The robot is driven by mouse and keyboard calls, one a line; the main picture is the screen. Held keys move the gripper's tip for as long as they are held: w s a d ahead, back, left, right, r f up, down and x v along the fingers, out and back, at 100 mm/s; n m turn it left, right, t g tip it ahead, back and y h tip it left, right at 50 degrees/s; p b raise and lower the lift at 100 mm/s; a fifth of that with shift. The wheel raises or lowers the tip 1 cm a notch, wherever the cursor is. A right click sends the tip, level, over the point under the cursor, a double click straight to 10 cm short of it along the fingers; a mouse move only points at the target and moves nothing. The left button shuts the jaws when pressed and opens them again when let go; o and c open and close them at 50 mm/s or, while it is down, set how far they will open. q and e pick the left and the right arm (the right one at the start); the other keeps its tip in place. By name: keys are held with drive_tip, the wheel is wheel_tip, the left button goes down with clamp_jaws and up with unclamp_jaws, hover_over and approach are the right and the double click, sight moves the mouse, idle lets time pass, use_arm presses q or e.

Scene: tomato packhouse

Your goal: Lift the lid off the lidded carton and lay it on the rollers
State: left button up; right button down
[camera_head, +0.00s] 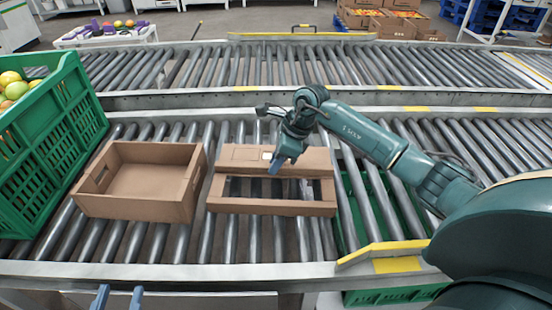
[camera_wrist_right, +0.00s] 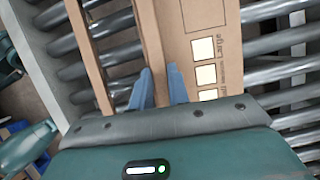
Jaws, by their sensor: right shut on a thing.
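An open, empty brown carton (camera_head: 135,206) sits on the near rollers, with no lid on it. To its right is a brown cardboard lid (camera_head: 270,207), a frame with a wide window through which rollers show. It lies on or just above the rollers; I cannot tell if it touches them. My right gripper (camera_head: 277,168) is shut on the lid's cardboard edge, beside the panel with a white label. In the right wrist view, the blue fingers straddle the edge of the lid's printed panel (camera_wrist_right: 205,45). My left gripper (camera_head: 118,298) is open and empty at the bottom edge, mostly cut off.
A green crate (camera_head: 45,150) with fruit stands left of the carton. Another green crate (camera_head: 385,296) is under the rollers at the right. A yellow-edged metal bracket (camera_head: 385,252) is at the conveyor's near right. The far roller lane (camera_head: 310,65) is clear.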

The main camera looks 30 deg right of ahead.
use_arm(q)
drive_tip(key=shift+s+d+m+t+h+b, duration=0.1)
drive_tip(key=shift+d+m+t+h+b, duration=0.1)
drive_tip(key=shift+m+t+h+b, duration=0.1)
use_arm(e)
drive_tip(key=shift+f, duration=0.65)
drive_tip(key=c, duration=1.3)
unclamp_jaws()
drive_tip(key=shift+c, duration=1.4)
use_arm(q)
drive_tip(key=shift+r, duration=0.1)
